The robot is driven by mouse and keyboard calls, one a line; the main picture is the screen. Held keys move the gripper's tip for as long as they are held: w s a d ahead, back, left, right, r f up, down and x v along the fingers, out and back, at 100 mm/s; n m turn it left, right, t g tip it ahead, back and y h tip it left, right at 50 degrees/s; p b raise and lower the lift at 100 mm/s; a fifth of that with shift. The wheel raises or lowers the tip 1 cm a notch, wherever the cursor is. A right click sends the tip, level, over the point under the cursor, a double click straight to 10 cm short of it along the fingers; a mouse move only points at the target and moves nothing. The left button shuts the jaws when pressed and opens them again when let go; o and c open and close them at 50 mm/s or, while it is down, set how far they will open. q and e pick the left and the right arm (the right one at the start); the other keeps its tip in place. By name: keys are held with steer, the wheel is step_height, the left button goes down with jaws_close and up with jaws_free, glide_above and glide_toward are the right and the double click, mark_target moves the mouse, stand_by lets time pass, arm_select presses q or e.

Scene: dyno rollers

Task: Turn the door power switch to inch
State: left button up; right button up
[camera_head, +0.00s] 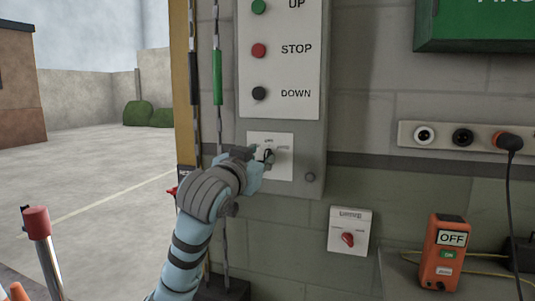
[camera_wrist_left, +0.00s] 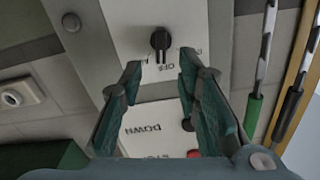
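The door power switch appears to be the black rotary knob (camera_head: 268,155) on a white plate (camera_head: 284,170) below the UP, STOP and DOWN buttons. In the left wrist view the knob (camera_wrist_left: 160,40) is seen nearly head-on, with the word OFF beside it; the other labels are too small or cut off to read. My left gripper (camera_head: 261,157) is in front of the plate and partly covers it. My right gripper is not in view.
The grey control box (camera_head: 312,150) carries the buttons. A smaller plate with a red rotary knob (camera_head: 348,239) is lower right. An orange OFF unit (camera_head: 442,252) and a socket strip (camera_head: 482,137) are further right. Hanging cords with a green grip (camera_head: 217,78) are close left.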

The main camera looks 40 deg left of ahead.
mark_target(266, 153)
arm_select(q)
steer(key=x, duration=0.5)
steer(key=shift+w+a, duration=0.1)
steer(key=shift+w, duration=0.05)
steer(key=shift+c, duration=0.4)
jaws_close()
